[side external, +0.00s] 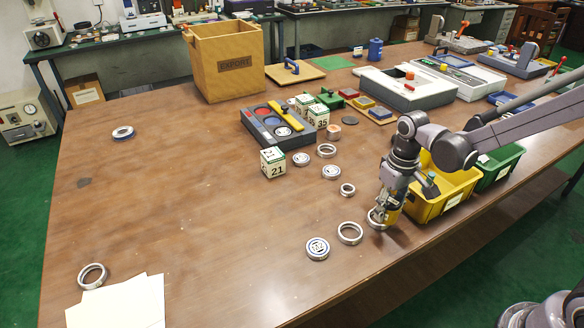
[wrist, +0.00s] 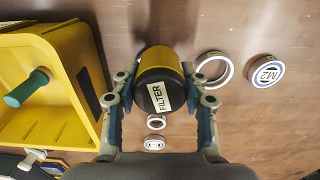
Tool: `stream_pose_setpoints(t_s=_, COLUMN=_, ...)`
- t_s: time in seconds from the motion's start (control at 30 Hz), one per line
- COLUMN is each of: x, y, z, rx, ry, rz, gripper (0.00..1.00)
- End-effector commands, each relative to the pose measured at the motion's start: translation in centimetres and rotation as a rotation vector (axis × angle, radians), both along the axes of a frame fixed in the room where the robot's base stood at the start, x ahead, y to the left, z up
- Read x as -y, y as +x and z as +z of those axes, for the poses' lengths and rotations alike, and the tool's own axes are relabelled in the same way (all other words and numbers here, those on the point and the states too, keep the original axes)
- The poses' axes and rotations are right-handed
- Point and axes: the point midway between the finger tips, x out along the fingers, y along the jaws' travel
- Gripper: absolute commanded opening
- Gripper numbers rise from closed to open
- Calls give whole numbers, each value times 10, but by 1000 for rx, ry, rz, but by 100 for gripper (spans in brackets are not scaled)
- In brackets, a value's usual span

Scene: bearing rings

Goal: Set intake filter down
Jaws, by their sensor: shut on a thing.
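The intake filter (wrist: 160,75) is a yellow cylinder with a black end labelled FILTER. In the wrist view my gripper (wrist: 157,82) is shut on it, one finger on each side. In the side view my gripper (side external: 388,208) is low near the front table edge, left of the yellow bin. The filter is mostly hidden by the fingers there, with a little yellow showing. A silver ring (side external: 375,219) is at or just beside the fingertips. I cannot tell whether the filter touches it or the table.
A yellow bin (side external: 426,203) is close on the right, with a green bin (side external: 500,160) behind it. An open ring (side external: 350,233) and the M2 disc (side external: 318,248) lie to the left. More rings and numbered cubes stand farther back. The left table area is mostly clear.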

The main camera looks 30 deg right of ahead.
Motion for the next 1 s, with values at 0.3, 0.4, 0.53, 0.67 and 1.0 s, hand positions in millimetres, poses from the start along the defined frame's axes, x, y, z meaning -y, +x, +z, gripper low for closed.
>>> stream_pose_setpoints(t_s=0.3, x=-1, y=2, z=0, rx=0, ry=0, rz=8, gripper=12)
stream_pose_setpoints(t_s=0.4, x=-9, y=11, z=3, rx=0, ry=0, rz=52, gripper=12)
stream_pose_setpoints(t_s=0.53, x=-33, y=41, z=10, rx=0, ry=0, rz=197, gripper=12)
stream_pose_setpoints(t_s=0.67, x=-76, y=79, z=23, rx=0, ry=0, rz=419, gripper=12)
stream_pose_setpoints(t_s=1.0, x=-198, y=137, z=54, rx=0, ry=0, rz=968, gripper=12)
